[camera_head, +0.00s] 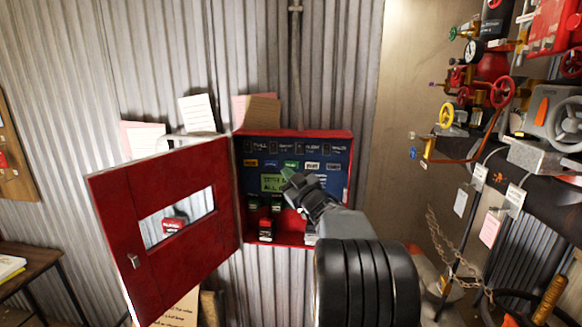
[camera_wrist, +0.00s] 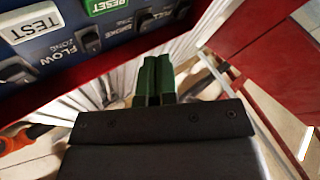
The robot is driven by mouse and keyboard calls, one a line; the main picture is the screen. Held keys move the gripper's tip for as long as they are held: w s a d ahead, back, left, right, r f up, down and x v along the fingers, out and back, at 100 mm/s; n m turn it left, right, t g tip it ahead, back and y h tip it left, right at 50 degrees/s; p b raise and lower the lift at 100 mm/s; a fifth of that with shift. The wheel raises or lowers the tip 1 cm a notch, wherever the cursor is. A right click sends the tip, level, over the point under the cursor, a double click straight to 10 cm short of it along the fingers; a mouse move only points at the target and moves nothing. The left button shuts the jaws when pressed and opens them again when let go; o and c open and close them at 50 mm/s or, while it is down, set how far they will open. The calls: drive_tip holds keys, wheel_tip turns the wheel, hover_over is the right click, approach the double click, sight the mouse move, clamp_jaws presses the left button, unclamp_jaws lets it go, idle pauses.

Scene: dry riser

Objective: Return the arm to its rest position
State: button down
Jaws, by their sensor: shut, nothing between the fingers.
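My gripper (camera_head: 292,180) is raised in front of the open red control box (camera_head: 350,150) in the head view, its fingers over the right part of the small green display (camera_head: 272,183). In the wrist view, its two green fingertips (camera_wrist: 154,80) are together with nothing between them. The box's blue panel (camera_wrist: 60,50) fills the upper left of the wrist view, with a white TEST button (camera_wrist: 30,22) and a green RESET button (camera_wrist: 103,6). My arm hides the lower right of the box in the head view.
The red box door (camera_head: 115,205), with a window, stands open to the left. Valves with red and yellow handwheels (camera_head: 502,92), pipes and a chain (camera_head: 452,250) crowd the right side. A wooden table (camera_head: 40,262) stands at the lower left.

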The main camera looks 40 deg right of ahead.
idle(0.4)
drive_tip(key=s+d+f+m+g+h, duration=0.2)
drive_tip(key=d+f+m+g+h, duration=0.35)
drive_tip(key=f, duration=0.35)
drive_tip(key=s+a+f+m+g, duration=0.2)
drive_tip(key=s+f+m+g, duration=0.1)
drive_tip(key=s+f+g, duration=0.15)
drive_tip(key=s+a+f+n+g+y, duration=0.1)
drive_tip(key=s+a+f+g+y, duration=0.1)
drive_tip(key=s+a, duration=0.3)
drive_tip(key=s+a+f+n+g+y, duration=0.1)
drive_tip(key=s+a, duration=0.5)
drive_tip(key=a, duration=0.8)
drive_tip(key=s+a+f+n+g+y, duration=0.1)
drive_tip(key=s+a+f+g+y, duration=0.2)
drive_tip(key=a, duration=0.7)
drive_tip(key=s+g, duration=0.1)
drive_tip(key=s, duration=0.1)
drive_tip(key=shift+s, duration=0.35)
